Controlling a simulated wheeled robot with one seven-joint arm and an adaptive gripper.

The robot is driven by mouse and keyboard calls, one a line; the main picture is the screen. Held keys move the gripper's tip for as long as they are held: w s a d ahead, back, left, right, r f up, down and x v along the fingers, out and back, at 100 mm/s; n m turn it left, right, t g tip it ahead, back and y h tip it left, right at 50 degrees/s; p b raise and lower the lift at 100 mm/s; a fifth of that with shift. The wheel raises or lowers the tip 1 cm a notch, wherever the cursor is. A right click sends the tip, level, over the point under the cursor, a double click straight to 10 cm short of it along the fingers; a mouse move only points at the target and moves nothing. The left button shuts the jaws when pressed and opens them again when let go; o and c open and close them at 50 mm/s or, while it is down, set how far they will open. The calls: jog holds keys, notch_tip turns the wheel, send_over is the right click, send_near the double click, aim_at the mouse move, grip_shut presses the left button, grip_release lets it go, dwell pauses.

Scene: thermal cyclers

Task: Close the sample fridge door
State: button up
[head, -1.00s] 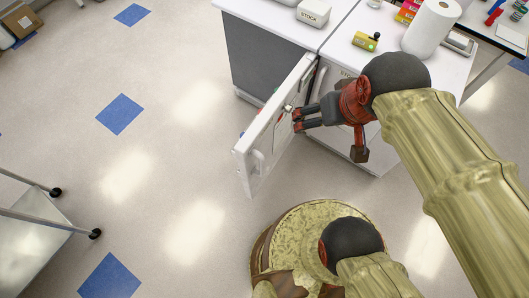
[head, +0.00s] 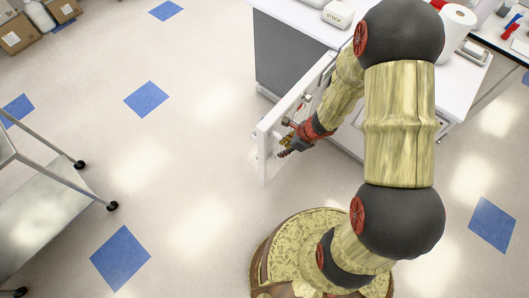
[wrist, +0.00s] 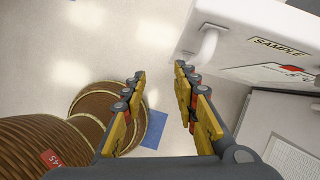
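The white sample fridge door (head: 268,150) stands open, swung out from the white-topped cabinet in the head view. In the wrist view the door (wrist: 235,30) fills the upper right, with a SAMPLE label (wrist: 280,47) and a white curved handle (wrist: 208,42). My gripper (head: 285,147) is close to the door's free end in the head view. In the wrist view my gripper (wrist: 160,75) is open, with nothing between its fingers. The handle is beyond and to the right of the right finger, apart from it. My arm hides part of the door and the fridge opening.
A metal cart (head: 50,185) stands at the left, and cardboard boxes (head: 18,35) lie at the far left. The floor between cart and door is clear.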

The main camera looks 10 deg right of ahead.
aim_at(280, 149)
jog(key=d+m, duration=0.1)
jog(key=w+d+m+h, duration=0.1)
jog(key=m, duration=0.1)
jog(key=shift+w+t, duration=0.3)
jog(key=shift+c, duration=1.2)
jog(key=shift+w+d+f, duration=0.1)
jog(key=shift+d+f, duration=0.05)
jog(key=shift+c, duration=0.8)
jog(key=b+x, duration=0.4)
jog(key=x, duration=0.6)
grip_shut()
jog(key=shift+w+a, duration=1.25)
jog(key=shift+w, duration=0.25)
